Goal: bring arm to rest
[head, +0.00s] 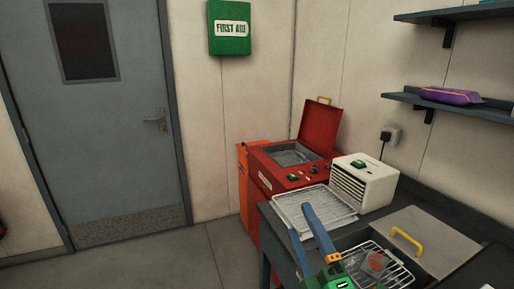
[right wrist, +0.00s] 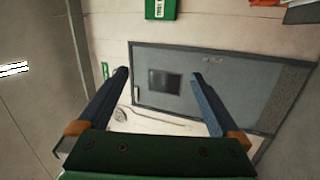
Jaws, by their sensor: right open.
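My right gripper (head: 301,220) shows at the bottom middle of the head view, with blue fingers on a green body. Its fingers are spread and nothing is between them. In the right wrist view the right gripper (right wrist: 160,74) is open and empty, with the door and wall beyond it. In the head view it appears in front of the bench's left part, near the white wire rack; its height above the bench is hard to tell. My left gripper is in neither view.
A dark bench (head: 440,207) holds a white rack (head: 318,207), a white vented box (head: 365,184) and a wire basket (head: 400,270) beside a yellow-handled lid (head: 440,235). A red machine (head: 280,185) with its lid up stands behind. Floor before the grey door (head: 100,130) is clear.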

